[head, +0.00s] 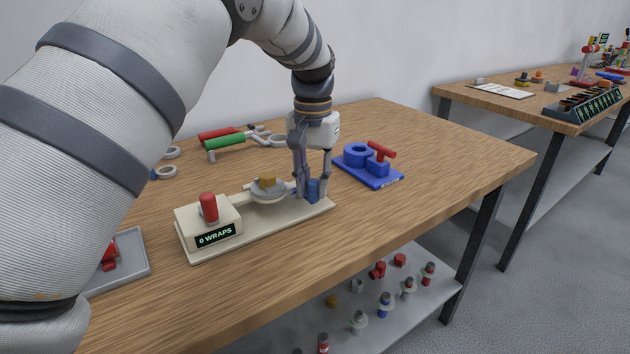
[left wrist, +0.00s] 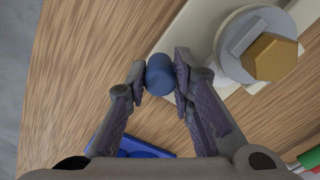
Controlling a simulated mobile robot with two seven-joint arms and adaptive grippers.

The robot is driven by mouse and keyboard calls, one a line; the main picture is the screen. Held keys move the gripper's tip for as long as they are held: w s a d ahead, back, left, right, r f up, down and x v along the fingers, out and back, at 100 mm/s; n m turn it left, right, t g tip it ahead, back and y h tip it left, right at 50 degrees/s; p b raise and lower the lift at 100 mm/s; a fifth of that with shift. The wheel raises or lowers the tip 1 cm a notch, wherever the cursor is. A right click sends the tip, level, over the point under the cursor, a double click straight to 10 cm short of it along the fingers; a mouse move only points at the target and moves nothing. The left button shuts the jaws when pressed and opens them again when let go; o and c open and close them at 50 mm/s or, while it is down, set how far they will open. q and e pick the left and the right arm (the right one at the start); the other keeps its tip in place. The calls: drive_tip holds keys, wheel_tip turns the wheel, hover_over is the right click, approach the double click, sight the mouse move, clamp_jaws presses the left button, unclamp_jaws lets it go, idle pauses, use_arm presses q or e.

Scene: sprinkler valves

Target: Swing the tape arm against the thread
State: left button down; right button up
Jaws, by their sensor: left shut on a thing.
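The cream wrapping fixture (head: 282,222) stands on the wooden table, with a display reading "0 WRAPS" (head: 215,236) and a red knob (head: 208,206) at its left end. A brass hex fitting (head: 267,182) sits on a round grey holder (head: 268,196) in its middle; both also show in the left wrist view. My left gripper (head: 311,194) points down at the fixture's right end, shut on a blue upright knob (head: 314,188). In the left wrist view the blue knob (left wrist: 160,74) is between both fingertips. The tape arm and thread cannot be made out clearly. My right gripper is not in view.
A blue fixture with a red handle (head: 381,150) stands right of the gripper. Green and red-handled tools (head: 225,141) and tape rolls (head: 166,172) lie behind. A grey tray (head: 128,258) is at the front left. The table's right side is clear.

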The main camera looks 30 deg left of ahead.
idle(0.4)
use_arm(q)
drive_tip(key=c, duration=1.4)
unclamp_jaws()
wheel_tip(320, 180, up, 12)
drive_tip(key=shift+s+f, duration=0.1)
